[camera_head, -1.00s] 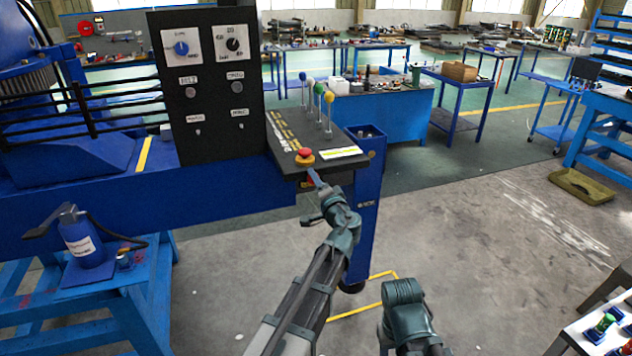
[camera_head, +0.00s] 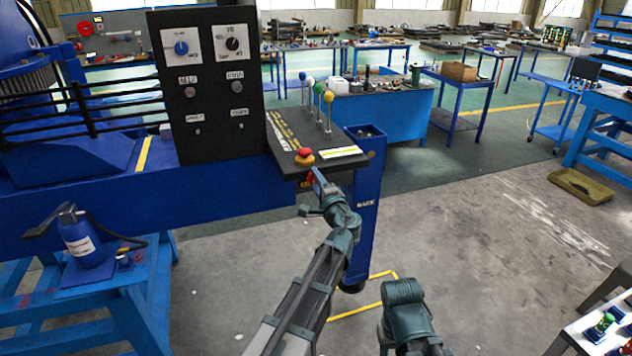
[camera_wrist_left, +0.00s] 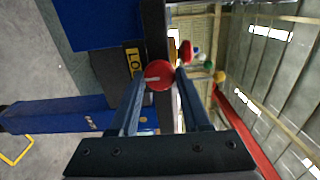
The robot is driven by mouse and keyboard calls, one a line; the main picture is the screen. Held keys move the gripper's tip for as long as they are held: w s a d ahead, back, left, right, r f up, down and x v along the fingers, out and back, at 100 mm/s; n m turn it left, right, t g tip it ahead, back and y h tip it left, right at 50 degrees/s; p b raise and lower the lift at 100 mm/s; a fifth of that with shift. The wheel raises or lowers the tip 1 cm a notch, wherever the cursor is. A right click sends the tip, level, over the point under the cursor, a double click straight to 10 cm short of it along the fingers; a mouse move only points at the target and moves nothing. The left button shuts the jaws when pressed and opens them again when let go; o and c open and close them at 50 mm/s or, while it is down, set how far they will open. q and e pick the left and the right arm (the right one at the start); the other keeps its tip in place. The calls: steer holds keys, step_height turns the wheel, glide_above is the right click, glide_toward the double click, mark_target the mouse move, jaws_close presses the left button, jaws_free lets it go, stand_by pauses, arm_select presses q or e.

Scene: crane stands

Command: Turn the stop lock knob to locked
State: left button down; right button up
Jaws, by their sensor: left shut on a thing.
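The stop lock knob (camera_wrist_left: 158,76) is a round red knob with a short white mark on the front side of the console. In the left wrist view it sits between the fingertips of my left gripper (camera_wrist_left: 161,84), which is shut on it. The white mark lies about level in that view. A yellow label (camera_wrist_left: 134,62) beside it shows "LO", the rest hidden. In the head view my left gripper (camera_head: 317,180) is at the console's front edge, just below the red mushroom button (camera_head: 305,155), and mostly covers the knob. My right gripper is out of view.
The sloped black console (camera_head: 290,130) carries levers with coloured balls (camera_head: 322,95). A blue post (camera_head: 366,215) is right of my left wrist. Open floor (camera_head: 480,240) is at right.

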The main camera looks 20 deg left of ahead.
arm_select(q)
steer(key=shift+c, duration=1.9)
jaws_free()
steer(key=shift+s, duration=0.15)
